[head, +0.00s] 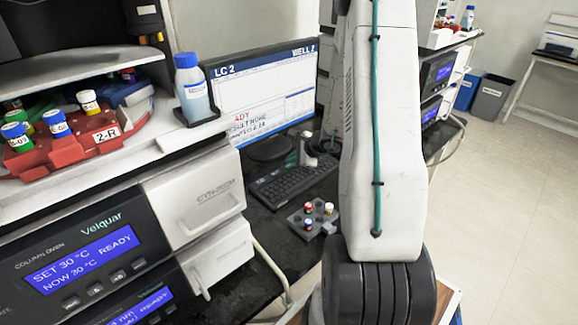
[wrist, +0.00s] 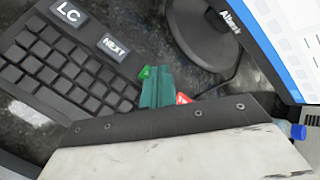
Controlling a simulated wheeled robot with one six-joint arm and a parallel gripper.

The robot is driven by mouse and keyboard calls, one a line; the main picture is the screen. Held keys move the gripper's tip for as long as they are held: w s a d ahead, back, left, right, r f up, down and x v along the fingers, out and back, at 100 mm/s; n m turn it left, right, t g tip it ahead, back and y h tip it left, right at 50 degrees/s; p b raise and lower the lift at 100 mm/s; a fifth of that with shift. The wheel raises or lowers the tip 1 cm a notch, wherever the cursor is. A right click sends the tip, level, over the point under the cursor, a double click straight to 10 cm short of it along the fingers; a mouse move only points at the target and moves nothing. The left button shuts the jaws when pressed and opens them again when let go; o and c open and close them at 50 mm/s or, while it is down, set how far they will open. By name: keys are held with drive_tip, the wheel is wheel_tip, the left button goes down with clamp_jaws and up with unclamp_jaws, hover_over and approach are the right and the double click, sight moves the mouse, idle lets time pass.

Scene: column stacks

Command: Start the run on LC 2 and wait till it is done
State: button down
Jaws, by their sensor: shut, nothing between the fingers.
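In the wrist view, the keyboard (wrist: 65,65) has large "LC" and "NEXT" keys. My gripper (wrist: 158,80) shows teal fingers, shut and empty, just right of the keyboard's edge. Small green (wrist: 145,72) and red (wrist: 183,98) pieces show beside the fingers, mostly hidden.
A grey rack (head: 312,219) with several capped vials stands near the keyboard. A blue-capped bottle (head: 194,92) stands left of the monitor. A column oven (head: 85,262) reads "SET 30 °C READY". A red vial tray (head: 70,150) sits above it. Floor at right is clear.

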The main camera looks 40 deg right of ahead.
drive_tip(key=shift+f, duration=0.45)
idle(0.5)
drive_tip(key=shift+r, duration=0.85)
drive_tip(key=shift+r, duration=2.5)
idle(3.7)
